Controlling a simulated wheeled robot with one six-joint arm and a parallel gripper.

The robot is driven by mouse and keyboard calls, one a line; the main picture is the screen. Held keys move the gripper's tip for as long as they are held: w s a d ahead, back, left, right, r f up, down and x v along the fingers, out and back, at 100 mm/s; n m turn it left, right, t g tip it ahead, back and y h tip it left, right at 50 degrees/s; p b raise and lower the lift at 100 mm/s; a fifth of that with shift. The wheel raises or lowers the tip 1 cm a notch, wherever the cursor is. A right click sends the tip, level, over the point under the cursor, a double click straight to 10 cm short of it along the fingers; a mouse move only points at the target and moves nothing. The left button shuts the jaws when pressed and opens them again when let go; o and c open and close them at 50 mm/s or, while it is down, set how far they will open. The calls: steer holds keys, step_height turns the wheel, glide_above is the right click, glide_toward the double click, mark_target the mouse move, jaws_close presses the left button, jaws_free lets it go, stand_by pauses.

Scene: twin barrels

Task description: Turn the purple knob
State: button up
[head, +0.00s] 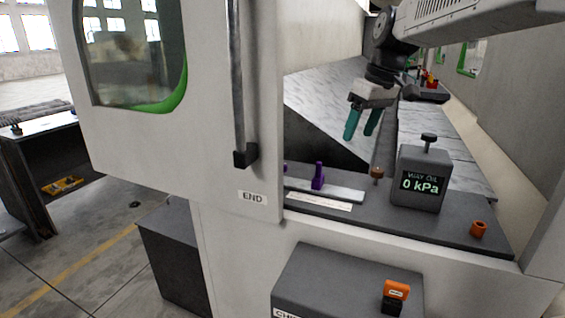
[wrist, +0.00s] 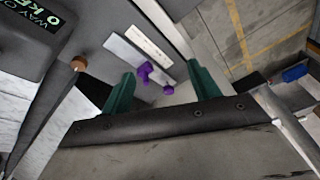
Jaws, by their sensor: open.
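A purple knob (head: 318,177) stands upright on a light strip (head: 345,191) on the dark ledge of the machine. A second purple piece shows partly at the door's edge (head: 285,168). In the wrist view two purple parts show, one on the strip (wrist: 145,72) and a smaller one (wrist: 168,90) lower right. My gripper (head: 360,128) has teal fingers, points downward, and is above and to the right of the knob, apart from it. In the wrist view its open fingers (wrist: 160,90) frame the purple parts with nothing between them.
A grey gauge box (head: 421,180) reading 0 kPa stands right of the strip. A brown knob (head: 376,174) and an orange ring (head: 478,229) are on the ledge. The white door (head: 180,110) with a vertical handle (head: 238,90) covers the left. An orange-topped switch (head: 396,291) is in front.

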steer(key=w+a+f+n+y, duration=0.1)
steer(key=w+a+f+n, duration=0.2)
steer(key=w+a+f, duration=0.45)
steer(key=w+a+f+n+y, duration=0.1)
steer(key=w+a+f+n, duration=0.25)
steer(key=w+a, duration=0.7)
steer(key=w+f, duration=0.1)
steer(key=f, duration=0.1)
steer(key=w+f, duration=0.1)
steer(key=f, duration=0.1)
steer(key=w+f, duration=0.1)
steer(key=f, duration=0.2)
steer(key=shift+w+a+f, duration=0.1)
steer(key=shift+w+a, duration=0.05)
steer(key=shift+w, duration=0.15)
steer(key=shift+a+f, duration=0.2)
steer(key=shift+f, duration=0.25)
steer(key=c, duration=1)
